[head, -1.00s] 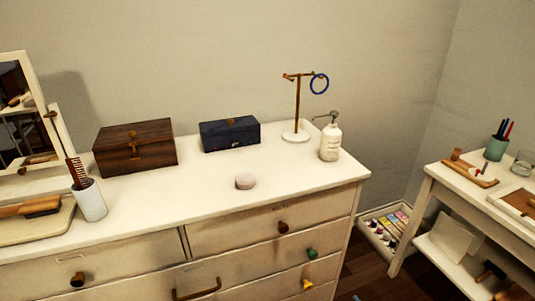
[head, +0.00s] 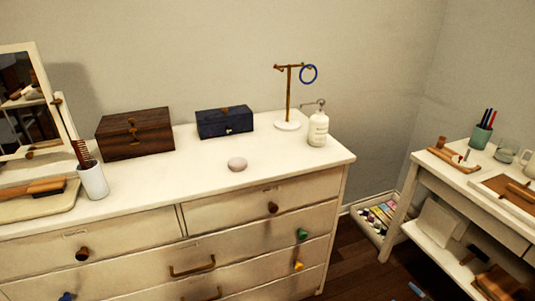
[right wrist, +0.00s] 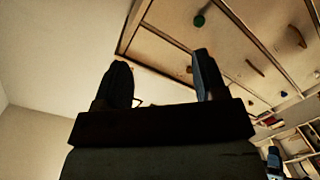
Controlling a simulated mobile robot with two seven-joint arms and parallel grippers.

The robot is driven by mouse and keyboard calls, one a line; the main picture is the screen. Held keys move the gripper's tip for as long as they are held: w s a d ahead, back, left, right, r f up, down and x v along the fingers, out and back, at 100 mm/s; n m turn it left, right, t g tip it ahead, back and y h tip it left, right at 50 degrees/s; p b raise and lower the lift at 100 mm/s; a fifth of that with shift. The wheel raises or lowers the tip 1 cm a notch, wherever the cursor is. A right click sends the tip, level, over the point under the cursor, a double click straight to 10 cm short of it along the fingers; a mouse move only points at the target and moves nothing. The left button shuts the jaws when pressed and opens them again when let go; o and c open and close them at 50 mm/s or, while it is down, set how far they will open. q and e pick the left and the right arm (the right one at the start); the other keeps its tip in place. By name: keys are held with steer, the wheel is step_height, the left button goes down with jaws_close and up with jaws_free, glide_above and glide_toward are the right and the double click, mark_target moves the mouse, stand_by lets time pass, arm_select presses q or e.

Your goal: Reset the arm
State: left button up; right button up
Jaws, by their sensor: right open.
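My right gripper (right wrist: 162,85) shows in the right wrist view, its two dark fingers spread apart with nothing between them. Beyond the fingers are the dresser's drawer fronts (right wrist: 235,45), seen at a steep tilt, with a green knob (right wrist: 199,20). Neither gripper shows in the head view, so the left one is out of sight. The white dresser (head: 280,160) fills the left and middle of the head view, its drawers closed.
On the dresser stand a brown box (head: 135,134), a blue box (head: 225,122), a brass stand (head: 289,95), a pump bottle (head: 318,128), a pink round object (head: 237,164) and a white cup (head: 93,180). A side table (head: 425,165) stands right, with dark floor (head: 350,260) between.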

steer(key=s+a+r+m+g, duration=0.2)
steer(key=s+a+r, duration=0.1)
steer(key=s+a, duration=0.3)
steer(key=s+a+r+m+g+h, duration=0.15)
steer(key=s+a+r, duration=0.25)
steer(key=s, duration=0.4)
steer(key=s+a+r+m+g, duration=0.1)
steer(key=s+a+r+g, duration=0.15)
steer(key=s+a, duration=0.4)
steer(key=a+r+m+t, duration=0.25)
steer(key=a+m, duration=0.25)
steer(key=a, duration=0.3)
arm_select(q)
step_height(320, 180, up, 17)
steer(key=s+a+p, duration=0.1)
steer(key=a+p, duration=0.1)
steer(key=p, duration=2.5)
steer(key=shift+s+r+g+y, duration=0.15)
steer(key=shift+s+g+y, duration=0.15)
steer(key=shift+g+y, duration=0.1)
arm_select(e)
step_height(320, 180, up, 18)
steer(key=s+d+g, duration=0.1)
steer(key=d, duration=0.1)
steer(key=shift+s+h, duration=0.35)
steer(key=shift+h, duration=0.1)
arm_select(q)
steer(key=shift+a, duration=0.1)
arm_select(e)
steer(key=shift+d+f, duration=0.1)
